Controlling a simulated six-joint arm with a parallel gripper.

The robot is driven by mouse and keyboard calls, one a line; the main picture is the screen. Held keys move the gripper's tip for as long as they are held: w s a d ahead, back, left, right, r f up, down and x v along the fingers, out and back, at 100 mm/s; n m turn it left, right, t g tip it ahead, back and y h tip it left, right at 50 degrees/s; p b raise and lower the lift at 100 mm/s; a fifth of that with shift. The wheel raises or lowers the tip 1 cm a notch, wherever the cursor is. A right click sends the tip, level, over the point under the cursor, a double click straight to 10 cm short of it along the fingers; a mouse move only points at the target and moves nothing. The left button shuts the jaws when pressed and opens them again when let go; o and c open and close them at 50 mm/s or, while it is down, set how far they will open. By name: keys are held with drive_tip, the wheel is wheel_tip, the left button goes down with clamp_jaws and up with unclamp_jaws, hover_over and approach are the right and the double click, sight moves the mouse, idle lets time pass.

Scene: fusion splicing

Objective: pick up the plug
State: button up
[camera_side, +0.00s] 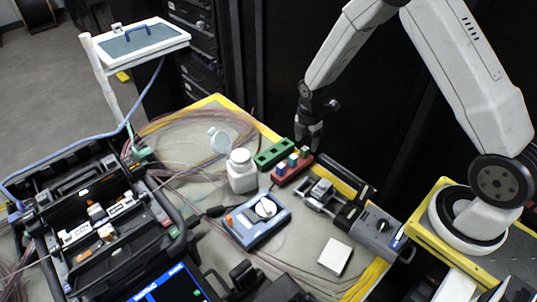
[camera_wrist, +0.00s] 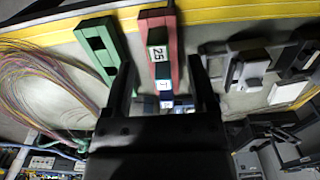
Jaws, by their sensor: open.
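A red holder (camera_side: 294,174) carries a row of small blue and green blocks (camera_side: 292,160) near the table's back edge. No part is clearly marked as the plug; I cannot tell whether one of these blocks is it. My gripper (camera_side: 310,143) points down just above and behind the far end of the red holder in the side view. In the wrist view, my gripper (camera_wrist: 161,62) has its two dark fingers apart, with the red holder (camera_wrist: 160,20) and its labelled blocks (camera_wrist: 162,70) showing between them. Nothing is held.
A green holder (camera_side: 274,153) lies beside the red one. A white bottle (camera_side: 241,172), a blue device (camera_side: 255,220) and a grey clamp-like tool (camera_side: 322,197) stand nearby. Coiled fibres (camera_side: 190,130) lie on the left. An open black case (camera_side: 90,215) fills the lower left.

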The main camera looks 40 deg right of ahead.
sight(305, 148)
drive_tip(key=shift+w+f, duration=0.1)
drive_tip(key=shift+f, duration=2.05)
clamp_jaws()
